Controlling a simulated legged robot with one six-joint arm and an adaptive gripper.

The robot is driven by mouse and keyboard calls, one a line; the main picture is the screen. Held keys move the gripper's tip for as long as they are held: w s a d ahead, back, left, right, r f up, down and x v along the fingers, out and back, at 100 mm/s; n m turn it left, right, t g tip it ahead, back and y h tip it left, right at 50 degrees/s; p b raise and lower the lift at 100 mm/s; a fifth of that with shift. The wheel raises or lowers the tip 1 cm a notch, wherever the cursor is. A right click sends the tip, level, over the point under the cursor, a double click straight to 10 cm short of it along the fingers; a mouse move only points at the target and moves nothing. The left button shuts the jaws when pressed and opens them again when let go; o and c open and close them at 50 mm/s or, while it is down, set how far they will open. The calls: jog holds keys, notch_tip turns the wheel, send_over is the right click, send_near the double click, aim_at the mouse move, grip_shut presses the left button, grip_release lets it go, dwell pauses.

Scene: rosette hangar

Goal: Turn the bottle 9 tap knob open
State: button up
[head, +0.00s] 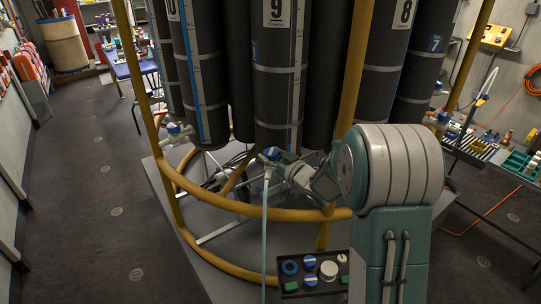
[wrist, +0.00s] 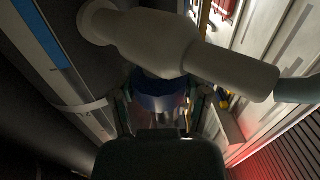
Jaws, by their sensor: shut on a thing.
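Bottle 9 (head: 277,95) is a tall black cylinder with a white "9" label, standing in the middle of the rosette rack. Its tap has a blue knob (head: 270,153) at the bottle's lower end, with a pale hose (head: 265,220) hanging straight down. My gripper (head: 284,161) reaches the tap from the right. In the wrist view the blue knob (wrist: 158,92) sits between the two fingers of my gripper (wrist: 160,106), which is shut on it. A pale tap body (wrist: 165,42) crosses above it. The knob's handle angle is partly hidden.
Yellow rack rails (head: 250,213) curve in front of and around the bottles. Bottle 8 (head: 395,60) stands to the right. A dark tray (head: 316,286) with blue and white parts is low in front. Open floor (head: 95,190) lies at left.

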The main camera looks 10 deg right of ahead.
jog(key=shift+n+g+y, duration=0.5)
jog(key=shift+n+y, duration=0.2)
jog(key=shift+y, duration=0.3)
jog(key=o, duration=1.2)
jog(key=shift+c, duration=0.2)
jog(key=v, duration=1.2)
jog(key=shift+w, duration=0.1)
